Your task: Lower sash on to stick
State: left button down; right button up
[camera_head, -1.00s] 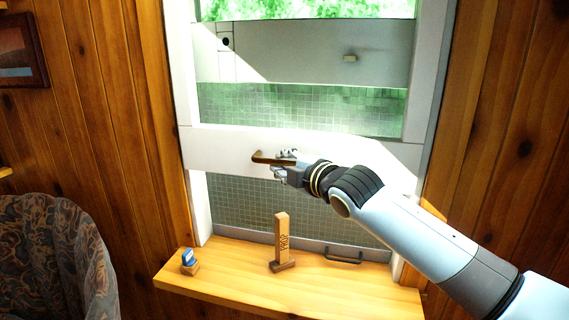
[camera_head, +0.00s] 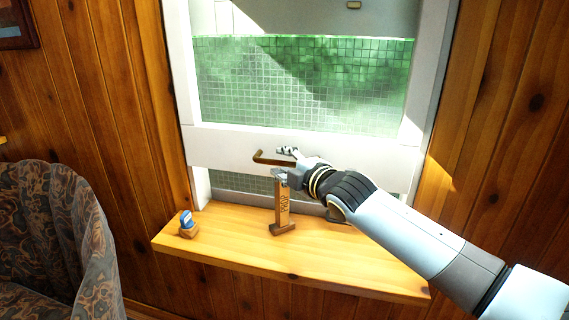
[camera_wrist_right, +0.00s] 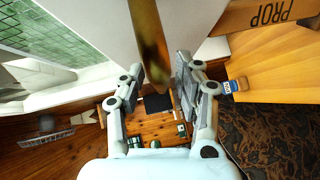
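The white sash (camera_head: 225,150) stands low in the window, with a narrow gap between its bottom rail and the sill. A brass handle (camera_head: 263,157) sticks out from the rail. In the right wrist view the brass bar (camera_wrist_right: 150,45) runs between the converging fingers. The wooden stick marked PROP (camera_head: 284,208) stands upright on the sill just below the gripper. Its top is close to the rail's lower edge and partly hidden by the gripper; I cannot tell whether they touch. My left gripper is out of view.
The wooden sill (camera_head: 330,255) is mostly clear. A small blue item on a wooden block (camera_head: 188,225) stands at its left end. A patterned armchair (camera_head: 60,230) fills the lower left. My right arm covers the sill's right rear.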

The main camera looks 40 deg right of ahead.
jog(key=shift+s, duration=0.25)
jog(key=s+r, duration=0.1)
jog(key=s, duration=1)
jog(key=shift+s+a+r, duration=0.2)
jog(key=shift+a+r, duration=0.15)
jog(key=shift+a, duration=0.05)
